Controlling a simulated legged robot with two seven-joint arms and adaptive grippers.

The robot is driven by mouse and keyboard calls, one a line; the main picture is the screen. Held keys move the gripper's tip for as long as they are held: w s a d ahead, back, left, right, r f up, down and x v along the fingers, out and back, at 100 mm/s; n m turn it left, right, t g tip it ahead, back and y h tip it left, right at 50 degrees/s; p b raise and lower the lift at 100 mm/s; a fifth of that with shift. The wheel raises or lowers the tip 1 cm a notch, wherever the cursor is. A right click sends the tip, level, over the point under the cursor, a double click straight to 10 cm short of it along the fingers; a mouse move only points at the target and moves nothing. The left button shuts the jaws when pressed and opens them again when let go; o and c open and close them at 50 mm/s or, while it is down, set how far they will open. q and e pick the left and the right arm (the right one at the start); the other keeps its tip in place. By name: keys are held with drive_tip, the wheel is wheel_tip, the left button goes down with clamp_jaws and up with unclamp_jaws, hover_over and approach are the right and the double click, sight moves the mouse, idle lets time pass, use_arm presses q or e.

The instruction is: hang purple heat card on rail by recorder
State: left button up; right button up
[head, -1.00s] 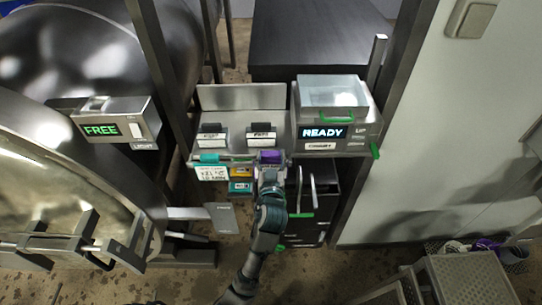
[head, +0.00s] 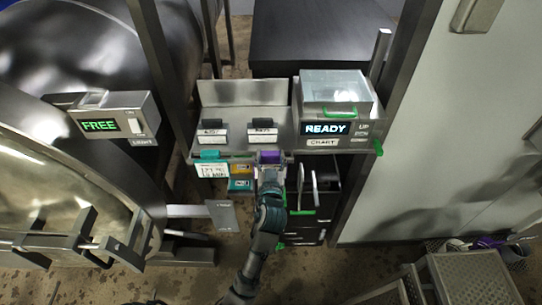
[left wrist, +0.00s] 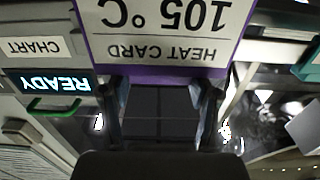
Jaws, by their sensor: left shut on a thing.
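The purple heat card (head: 270,157) is at the front edge of the shelf, left of the recorder (head: 335,115) with its lit READY display. In the left wrist view the card (left wrist: 165,35) looks upside down, reads 105 °C HEAT CARD, and has a purple border. My left gripper (head: 268,172) is shut on the card's near edge; its fingers (left wrist: 160,90) also show in the left wrist view. The rail (head: 240,156) runs along the shelf front. I cannot tell whether the card touches it. My right gripper is not in view.
A teal card (head: 212,168) hangs at the rail's left end, with yellow and teal items (head: 241,178) below and beside it. Two labelled holders (head: 262,133) stand on the shelf behind. A dark cabinet (head: 318,205) with handles is below right. The autoclave door (head: 60,210) is at left.

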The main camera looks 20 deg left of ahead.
use_arm(q)
drive_tip(key=shift+s+a, duration=0.1)
drive_tip(key=shift+a, duration=0.35)
drive_tip(key=o, duration=1)
drive_tip(key=shift+a, duration=0.2)
drive_tip(key=o, duration=0.4)
drive_tip(key=shift+c, duration=0.2)
drive_tip(key=shift+o, duration=0.2)
drive_tip(key=shift+d, duration=0.2)
drive_tip(key=shift+s+d, duration=0.2)
drive_tip(key=shift+s, duration=0.05)
drive_tip(key=v, duration=1.1)
drive_tip(key=shift+s+a, duration=0.15)
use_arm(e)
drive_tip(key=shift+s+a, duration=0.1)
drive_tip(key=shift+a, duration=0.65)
